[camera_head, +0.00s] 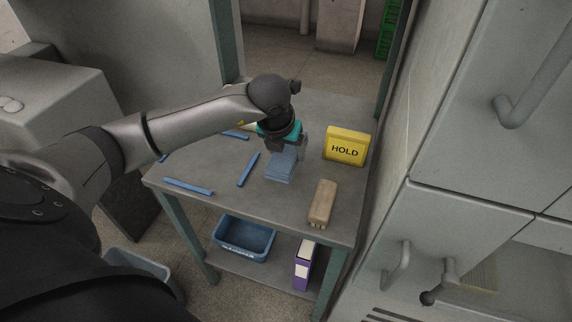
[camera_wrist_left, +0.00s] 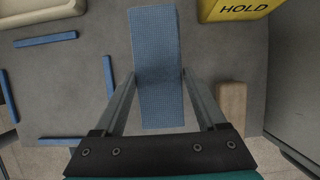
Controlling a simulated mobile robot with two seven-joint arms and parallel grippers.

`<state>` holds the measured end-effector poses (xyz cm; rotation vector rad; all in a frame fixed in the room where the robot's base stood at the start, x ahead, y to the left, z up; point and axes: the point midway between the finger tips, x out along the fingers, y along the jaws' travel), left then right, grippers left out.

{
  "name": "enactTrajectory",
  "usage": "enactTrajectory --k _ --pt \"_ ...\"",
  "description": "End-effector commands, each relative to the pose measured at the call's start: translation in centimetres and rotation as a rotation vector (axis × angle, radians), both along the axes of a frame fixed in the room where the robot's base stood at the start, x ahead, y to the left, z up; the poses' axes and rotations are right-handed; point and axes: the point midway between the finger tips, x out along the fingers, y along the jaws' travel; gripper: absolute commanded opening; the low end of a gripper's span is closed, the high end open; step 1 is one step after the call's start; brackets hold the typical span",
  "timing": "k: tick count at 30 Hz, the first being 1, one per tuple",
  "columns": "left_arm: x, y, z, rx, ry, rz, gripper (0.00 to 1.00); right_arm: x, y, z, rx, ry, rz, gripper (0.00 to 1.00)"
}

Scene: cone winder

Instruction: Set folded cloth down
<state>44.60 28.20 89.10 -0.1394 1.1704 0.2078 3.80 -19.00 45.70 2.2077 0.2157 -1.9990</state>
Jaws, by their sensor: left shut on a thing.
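The folded cloth (camera_head: 281,167) is blue and layered. In the head view it is under my left gripper (camera_head: 287,150), at or just above the grey table top (camera_head: 224,196). In the left wrist view the cloth (camera_wrist_left: 158,65) runs as a long strip between the two fingers of my left gripper (camera_wrist_left: 158,80), which are shut on it. The head view does not clearly show whether the cloth's underside touches the table. My right gripper is in neither view.
A yellow HOLD block (camera_head: 346,147) stands right of the cloth. Blue strips (camera_head: 189,186) lie on the left part of the table. A blue bin (camera_head: 244,238) and a purple binder (camera_head: 304,266) are on the shelf below.

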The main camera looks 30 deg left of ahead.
Motion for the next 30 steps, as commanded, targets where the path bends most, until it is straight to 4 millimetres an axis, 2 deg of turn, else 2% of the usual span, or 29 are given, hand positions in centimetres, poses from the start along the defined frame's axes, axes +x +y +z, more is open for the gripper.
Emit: enactTrajectory --k 3,7,20,21,27,30 --pt "-0.2 0.0 -2.6 0.001 0.005 0.001 0.19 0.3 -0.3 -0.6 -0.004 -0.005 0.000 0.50" --pt "-0.1 0.0 -4.3 0.000 0.003 0.000 0.19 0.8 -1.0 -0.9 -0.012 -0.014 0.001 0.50" --pt "0.0 0.0 -4.9 0.000 0.001 -0.001 0.19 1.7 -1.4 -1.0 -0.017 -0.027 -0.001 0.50" --pt "-0.1 0.0 -4.9 0.001 0.002 -0.001 0.78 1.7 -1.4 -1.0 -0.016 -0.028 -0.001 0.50" --pt "-0.1 0.0 -4.8 0.001 0.001 -0.001 1.00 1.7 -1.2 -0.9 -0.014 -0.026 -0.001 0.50" --pt "-0.1 0.0 -4.8 0.001 0.001 -0.001 1.00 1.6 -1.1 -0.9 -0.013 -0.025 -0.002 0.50"
